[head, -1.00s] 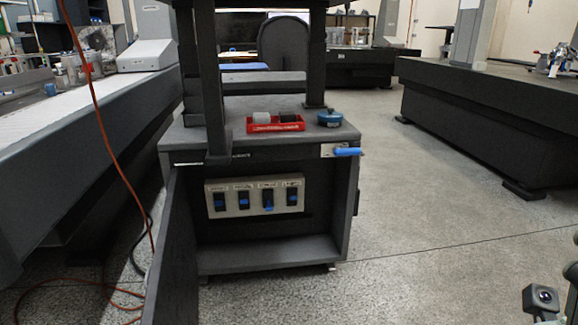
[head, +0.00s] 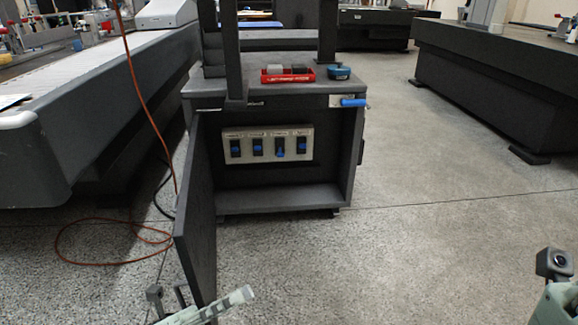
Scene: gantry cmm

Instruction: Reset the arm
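My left gripper (head: 215,307) is at the bottom edge, in front of the open cabinet door. It is pale green with dark parts, cut off by the frame, and I cannot tell whether it is open or shut. At the bottom right corner a pale green part of my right arm (head: 563,302) shows with a small dark camera on it. The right gripper's fingers are out of view. Neither arm visibly touches anything.
A dark cabinet (head: 270,200) stands ahead, its door (head: 196,225) swung open toward me. Inside is a panel (head: 268,143) with several blue switches. An orange cable (head: 110,262) lies at left; floor is clear at right.

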